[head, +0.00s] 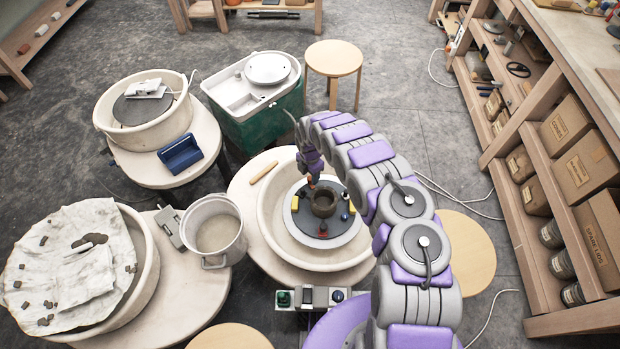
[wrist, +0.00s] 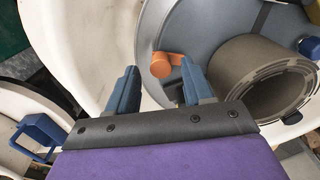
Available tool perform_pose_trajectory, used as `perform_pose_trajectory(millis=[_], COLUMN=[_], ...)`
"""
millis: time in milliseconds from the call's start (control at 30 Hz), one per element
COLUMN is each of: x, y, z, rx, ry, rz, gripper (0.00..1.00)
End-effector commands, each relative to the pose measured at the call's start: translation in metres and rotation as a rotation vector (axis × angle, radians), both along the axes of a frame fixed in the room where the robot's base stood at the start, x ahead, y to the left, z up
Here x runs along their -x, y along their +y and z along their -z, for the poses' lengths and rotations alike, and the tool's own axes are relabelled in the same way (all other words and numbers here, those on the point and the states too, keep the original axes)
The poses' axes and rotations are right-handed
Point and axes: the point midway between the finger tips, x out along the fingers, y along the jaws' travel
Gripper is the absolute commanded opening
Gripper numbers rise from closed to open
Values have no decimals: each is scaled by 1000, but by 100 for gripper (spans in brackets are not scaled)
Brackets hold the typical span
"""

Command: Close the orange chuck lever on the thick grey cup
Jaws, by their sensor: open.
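The thick grey cup (head: 323,203) stands in the middle of the dark wheel head, with small coloured parts around it. In the wrist view the cup (wrist: 240,75) is at the right, a hollow cylinder seen at a slant. The orange chuck lever (wrist: 163,65) shows in the wrist view left of the cup, with a gap between them. My gripper (wrist: 160,88) is open and empty. Its two blue-grey fingers sit either side of the lever in the picture; the right finger overlaps the lever's near end. I cannot tell whether they touch. In the head view my gripper (head: 309,178) is just behind the cup.
A cream splash pan (head: 270,225) rings the wheel. Blue (wrist: 310,47) and yellow parts sit close around the cup. A bucket (head: 213,230) stands to the left, a blue tray (head: 180,154) farther back.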

Motion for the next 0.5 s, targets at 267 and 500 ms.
perform_pose_trajectory(millis=[267,500], x=[0,0], y=[0,0], z=[15,15], rx=[-1,0], ry=[1,0], rz=[1,1], gripper=[51,48])
